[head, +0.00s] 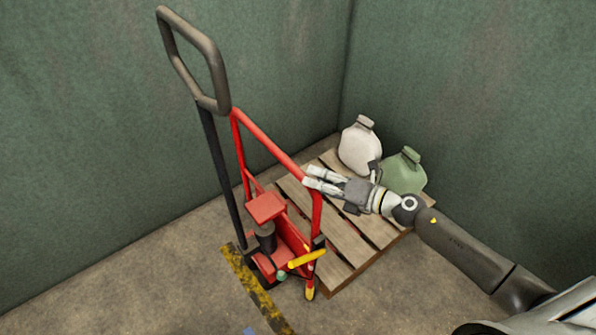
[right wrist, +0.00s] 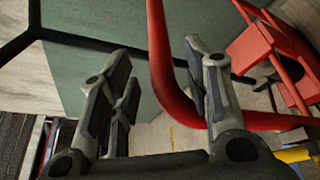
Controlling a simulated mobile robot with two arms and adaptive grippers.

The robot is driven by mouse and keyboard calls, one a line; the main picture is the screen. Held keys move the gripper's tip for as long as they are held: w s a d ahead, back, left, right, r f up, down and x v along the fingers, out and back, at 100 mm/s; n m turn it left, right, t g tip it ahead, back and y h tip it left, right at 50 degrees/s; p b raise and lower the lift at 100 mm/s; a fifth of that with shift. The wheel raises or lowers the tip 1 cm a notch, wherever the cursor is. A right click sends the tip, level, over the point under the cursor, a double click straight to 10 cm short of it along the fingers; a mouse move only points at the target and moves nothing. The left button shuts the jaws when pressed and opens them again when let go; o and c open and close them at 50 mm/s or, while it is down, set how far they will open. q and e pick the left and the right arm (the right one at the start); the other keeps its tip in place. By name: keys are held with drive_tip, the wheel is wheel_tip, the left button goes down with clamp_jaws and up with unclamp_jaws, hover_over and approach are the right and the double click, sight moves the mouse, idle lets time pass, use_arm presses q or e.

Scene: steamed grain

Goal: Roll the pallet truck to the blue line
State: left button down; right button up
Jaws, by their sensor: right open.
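The red pallet truck (head: 266,208) stands at the wooden pallet, its black handle (head: 218,105) upright and leaning left. My right gripper (head: 308,180) is open at the upper bend of the truck's red tubular frame. In the right wrist view, the red tube (right wrist: 160,60) shows between the two spread fingers and curves behind the right finger; neither finger is closed on it. A small blue patch (head: 249,331) shows at the bottom edge of the head view; I cannot tell whether it is the blue line. My left gripper is out of view.
The wooden pallet (head: 345,236) carries a white jug (head: 360,148) and a green jug (head: 403,172). Green walls (head: 270,60) meet in a corner behind it. A worn yellow-black stripe (head: 243,272) lies on the floor by the truck. Bare floor (head: 150,285) lies at the left front.

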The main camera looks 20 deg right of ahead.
sight(299, 174)
drive_tip(key=x, duration=0.6)
drive_tip(key=shift+w+a+f, duration=0.1)
drive_tip(key=shift+w+a, duration=0.05)
clamp_jaws()
